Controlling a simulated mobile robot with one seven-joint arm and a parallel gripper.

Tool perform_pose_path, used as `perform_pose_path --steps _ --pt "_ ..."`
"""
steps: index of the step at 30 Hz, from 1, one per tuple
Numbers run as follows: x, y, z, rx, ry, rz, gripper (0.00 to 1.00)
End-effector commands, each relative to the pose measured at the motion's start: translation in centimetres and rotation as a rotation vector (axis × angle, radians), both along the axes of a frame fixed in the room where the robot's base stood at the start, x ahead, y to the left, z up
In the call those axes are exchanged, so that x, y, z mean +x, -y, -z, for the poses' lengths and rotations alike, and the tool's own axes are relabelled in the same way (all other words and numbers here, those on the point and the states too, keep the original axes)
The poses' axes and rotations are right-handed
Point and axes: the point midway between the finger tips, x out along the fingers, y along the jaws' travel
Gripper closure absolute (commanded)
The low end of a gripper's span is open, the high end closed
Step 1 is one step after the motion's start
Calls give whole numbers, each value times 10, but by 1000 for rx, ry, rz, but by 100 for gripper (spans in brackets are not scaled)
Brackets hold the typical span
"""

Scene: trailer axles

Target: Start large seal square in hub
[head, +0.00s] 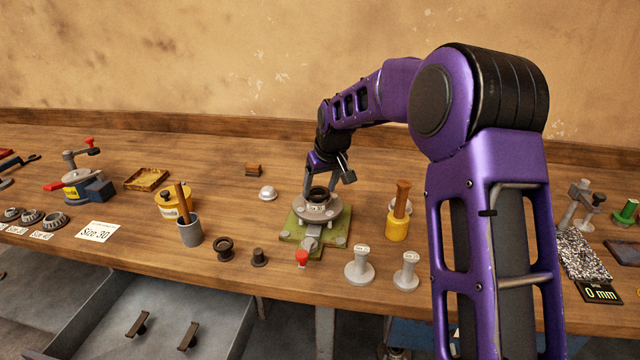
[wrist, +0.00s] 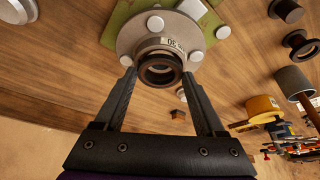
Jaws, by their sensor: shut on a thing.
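The hub (head: 318,209) is a grey flanged part, standing on a green base plate (head: 295,240) near the table's middle. It also shows in the wrist view (wrist: 128,42), with a label that seems to read 30. My gripper (head: 320,188) is above it, its two fingers (wrist: 159,76) shut on the large seal, a dark ring. In the wrist view the seal (wrist: 160,76) sits over the hub's mouth, roughly centred and looking about level. In the head view the seal (head: 318,191) is at the hub's top. I cannot tell whether it touches the bore or has entered it.
Two dark ring-like parts (head: 224,248) (head: 259,257) and two grey flanged posts (head: 361,263) (head: 407,270) stand near the front edge. A grey cup (head: 189,232), yellow tin (head: 168,203) and yellow-headed mallet (head: 397,228) flank the hub. A red-knobbed clamp (head: 302,258) is in front.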

Motion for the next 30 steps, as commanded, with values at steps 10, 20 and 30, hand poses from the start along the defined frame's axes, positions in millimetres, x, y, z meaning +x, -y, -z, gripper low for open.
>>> perform_pose_path --steps 10,20,30 --pt "0 0 1 0 0 0 81" --pt "0 0 4 0 0 0 81" --pt "0 0 8 0 1 0 81"
